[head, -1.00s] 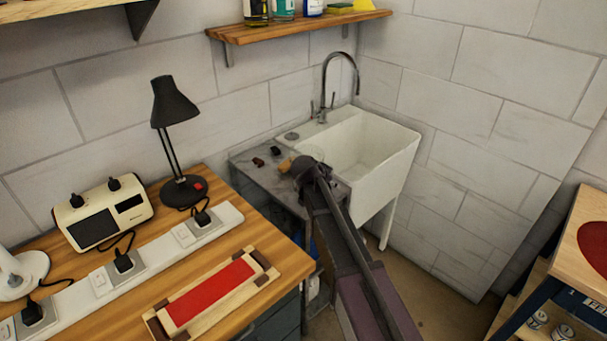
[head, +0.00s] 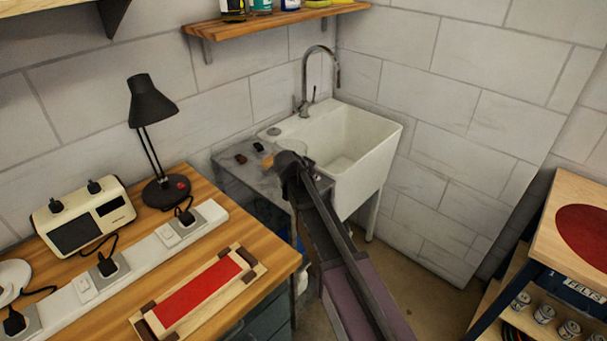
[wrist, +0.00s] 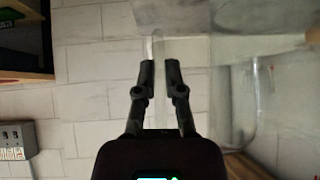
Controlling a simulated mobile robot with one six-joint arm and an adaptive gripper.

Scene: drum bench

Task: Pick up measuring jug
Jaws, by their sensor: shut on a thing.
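The measuring jug is clear and see-through. Its pale rim (head: 292,146) shows just behind my gripper (head: 287,160), at the sink's left front corner in the head view. In the wrist view the clear jug wall (wrist: 236,95) fills the right side. My gripper (wrist: 161,68) is shut on a thin upright clear part of the jug, which looks like its handle. My arm and gripper hide most of the jug in the head view. Whether its base touches the counter cannot be told.
A white sink (head: 368,135) with a tall tap (head: 309,80) is right behind the gripper. The grey counter (head: 232,163) holds small dark items (head: 241,158). A wooden bench (head: 240,215) with a lamp (head: 155,110) is at left. A shelf (head: 265,27) hangs above.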

